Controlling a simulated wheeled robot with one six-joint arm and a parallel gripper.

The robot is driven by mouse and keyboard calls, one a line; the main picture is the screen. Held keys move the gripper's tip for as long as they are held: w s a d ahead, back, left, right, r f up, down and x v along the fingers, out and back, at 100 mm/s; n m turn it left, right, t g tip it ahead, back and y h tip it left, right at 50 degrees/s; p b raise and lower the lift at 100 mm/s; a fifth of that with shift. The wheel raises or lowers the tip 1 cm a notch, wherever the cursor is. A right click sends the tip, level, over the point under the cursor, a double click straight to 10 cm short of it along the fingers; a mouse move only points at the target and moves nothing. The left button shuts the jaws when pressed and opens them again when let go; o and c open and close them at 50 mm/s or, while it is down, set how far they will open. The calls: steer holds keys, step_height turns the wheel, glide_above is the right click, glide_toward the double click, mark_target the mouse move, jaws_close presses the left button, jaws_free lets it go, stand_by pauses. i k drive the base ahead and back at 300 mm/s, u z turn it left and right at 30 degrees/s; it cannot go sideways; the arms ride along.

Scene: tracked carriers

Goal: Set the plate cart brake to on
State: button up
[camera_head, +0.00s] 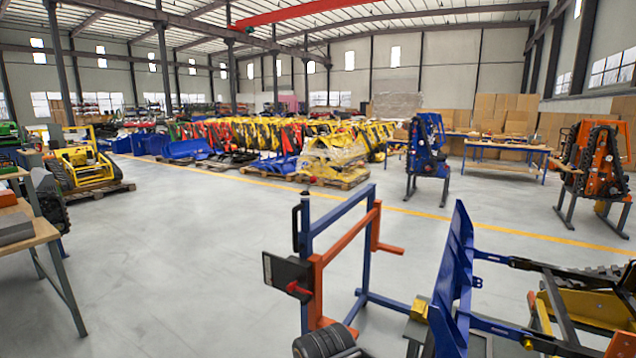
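A cart-like frame with blue posts and orange bars (316,287) stands in the lower middle of the head view. I take it for the plate cart, but no label is readable. A dark panel (283,271) is fixed on its left side, with a small red lever (298,289) at the panel's lower right. I cannot tell whether this lever is the brake or which setting it is in. A black wheel or roller (324,342) shows below, cut by the bottom edge. My gripper is not in view.
A blue upright plate (455,270) and a yellow-and-black tracked machine (590,305) stand close on the right. A workbench (38,235) is at the left edge. Open grey floor (190,250) lies left of the cart. A blue stand (427,160) is farther back.

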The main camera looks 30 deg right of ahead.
mark_target(313, 179)
steer(key=z, duration=0.35)
steer(key=i, duration=1.1)
steer(key=u, duration=0.45)
